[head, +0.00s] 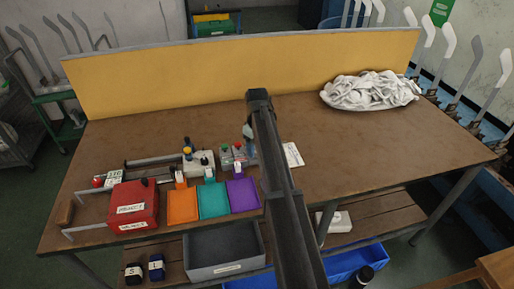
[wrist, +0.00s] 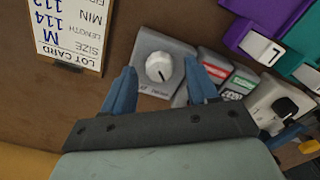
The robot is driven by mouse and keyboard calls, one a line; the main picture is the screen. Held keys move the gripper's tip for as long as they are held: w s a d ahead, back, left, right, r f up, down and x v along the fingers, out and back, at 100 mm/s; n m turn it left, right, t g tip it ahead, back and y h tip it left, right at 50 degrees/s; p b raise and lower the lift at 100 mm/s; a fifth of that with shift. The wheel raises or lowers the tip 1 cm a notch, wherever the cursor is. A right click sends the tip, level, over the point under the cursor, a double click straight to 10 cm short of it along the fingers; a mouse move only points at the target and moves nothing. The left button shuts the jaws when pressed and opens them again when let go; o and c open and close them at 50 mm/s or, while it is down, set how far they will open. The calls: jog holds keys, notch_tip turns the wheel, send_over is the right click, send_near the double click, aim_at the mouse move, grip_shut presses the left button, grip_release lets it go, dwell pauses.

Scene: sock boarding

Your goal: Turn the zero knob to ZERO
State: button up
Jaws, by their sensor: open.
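The zero knob (wrist: 158,67) is a round white dial with a dark pointer mark, on a small grey box (wrist: 150,44) in the wrist view. A label sits below it, too small to read with certainty. My gripper (wrist: 160,70) is open, with one blue finger on each side of the knob. I cannot tell whether the fingers touch it. In the head view my arm covers most of my gripper and the knob.
A lot card (wrist: 68,32) lies to the left. White cloth (head: 370,91) lies back right.

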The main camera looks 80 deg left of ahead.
jog(key=shift+f, duration=0.25)
jog(key=shift+c, duration=0.2)
jog(key=c, duration=1)
